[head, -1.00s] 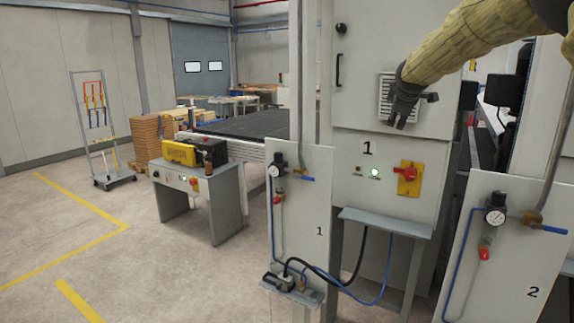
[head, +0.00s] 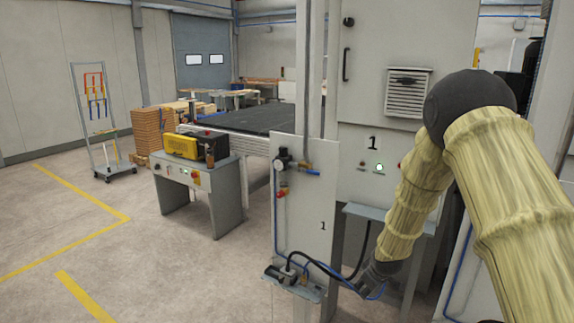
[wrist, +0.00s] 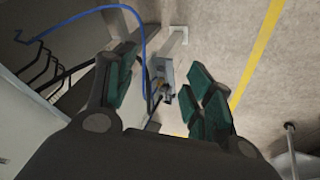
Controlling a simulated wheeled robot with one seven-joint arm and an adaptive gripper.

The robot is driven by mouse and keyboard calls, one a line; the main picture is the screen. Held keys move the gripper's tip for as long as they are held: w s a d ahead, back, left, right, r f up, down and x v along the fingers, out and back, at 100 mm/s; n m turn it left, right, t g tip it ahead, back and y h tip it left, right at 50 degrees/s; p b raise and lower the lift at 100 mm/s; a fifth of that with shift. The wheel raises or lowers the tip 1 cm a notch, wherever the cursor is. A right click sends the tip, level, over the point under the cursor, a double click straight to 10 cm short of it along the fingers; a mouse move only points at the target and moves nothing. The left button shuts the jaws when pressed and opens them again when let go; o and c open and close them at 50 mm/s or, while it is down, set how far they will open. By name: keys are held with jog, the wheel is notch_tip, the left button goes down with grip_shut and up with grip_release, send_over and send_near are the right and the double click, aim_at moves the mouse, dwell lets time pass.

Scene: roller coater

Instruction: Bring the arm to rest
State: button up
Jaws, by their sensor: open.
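My gripper (wrist: 160,95) is open in the wrist view, its green-padded fingers spread apart with nothing held between them. Past the fingers, a small shelf (wrist: 165,72) with a dark connector and a blue hose shows below, apart from the pads. In the head view my arm bends at a dark elbow and its forearm hangs down in front of the cabinet marked 1 (head: 372,190). The dark wrist end is low, near the blue hose and the small shelf (head: 300,290). The fingertips cannot be made out there.
A panel marked 1 (head: 305,205) with a gauge stands left of my wrist. A grey ledge (head: 375,212) juts from the cabinet behind my forearm. A control desk (head: 195,178) and a wheeled rack (head: 100,125) stand farther left. The floor at left is clear.

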jog(key=s+a+f+m+g, duration=0.1)
jog(key=s+f+m+g, duration=0.1)
jog(key=s+f, duration=1.25)
jog(key=s+a+f+m+g, duration=0.1)
jog(key=s+f+m, duration=0.1)
jog(key=s, duration=1.1)
jog(key=s+a+f+m+g, duration=0.1)
jog(key=s+f, duration=0.1)
jog(key=s, duration=1.1)
jog(key=s+f+m+g, duration=0.2)
jog(key=s+f, duration=0.1)
jog(key=s, duration=1)
jog(key=shift+s+a+m, duration=0.3)
jog(key=shift+a, duration=0.1)
jog(key=shift+o, duration=0.3)
